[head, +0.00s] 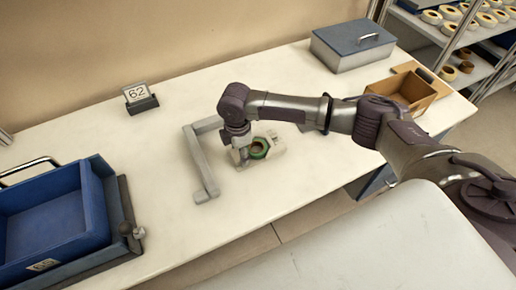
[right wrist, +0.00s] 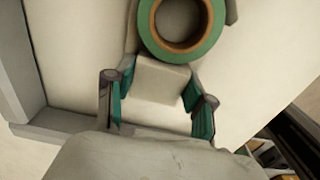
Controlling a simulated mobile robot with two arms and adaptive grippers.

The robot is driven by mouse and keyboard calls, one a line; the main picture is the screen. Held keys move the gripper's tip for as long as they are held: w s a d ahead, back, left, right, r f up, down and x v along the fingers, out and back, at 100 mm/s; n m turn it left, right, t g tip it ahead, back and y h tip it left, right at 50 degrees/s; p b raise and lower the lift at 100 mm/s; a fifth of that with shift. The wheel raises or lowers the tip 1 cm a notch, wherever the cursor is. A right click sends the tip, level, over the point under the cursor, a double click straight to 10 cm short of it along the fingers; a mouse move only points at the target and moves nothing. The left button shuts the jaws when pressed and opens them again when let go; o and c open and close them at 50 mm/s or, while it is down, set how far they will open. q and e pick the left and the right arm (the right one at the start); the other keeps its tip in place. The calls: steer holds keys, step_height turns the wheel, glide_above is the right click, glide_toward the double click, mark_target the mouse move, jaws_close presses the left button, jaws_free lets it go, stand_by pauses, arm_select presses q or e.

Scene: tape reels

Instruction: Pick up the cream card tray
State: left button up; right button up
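The cream card tray (head: 277,147) lies on the white table, carrying a green tape reel (head: 259,148) with a brown core. My right gripper (head: 241,157) is down at the tray's left end, beside the reel. In the right wrist view, the tray's pale block-like end (right wrist: 160,80) sits between the two teal-padded fingers of my right gripper (right wrist: 160,95), with the green reel (right wrist: 180,22) just beyond. The pads are close to its sides; I cannot tell whether they press on it. My left gripper is out of view.
A grey angled frame (head: 200,165) lies just left of the tray. A blue bin (head: 58,212) stands at left, a "62" sign (head: 139,97) behind. A blue-lidded box (head: 352,45) and a brown open box (head: 405,92) stand at the back right. The table's front middle is clear.

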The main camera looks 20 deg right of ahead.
steer(key=c, duration=0.5)
steer(key=shift+r, duration=0.15)
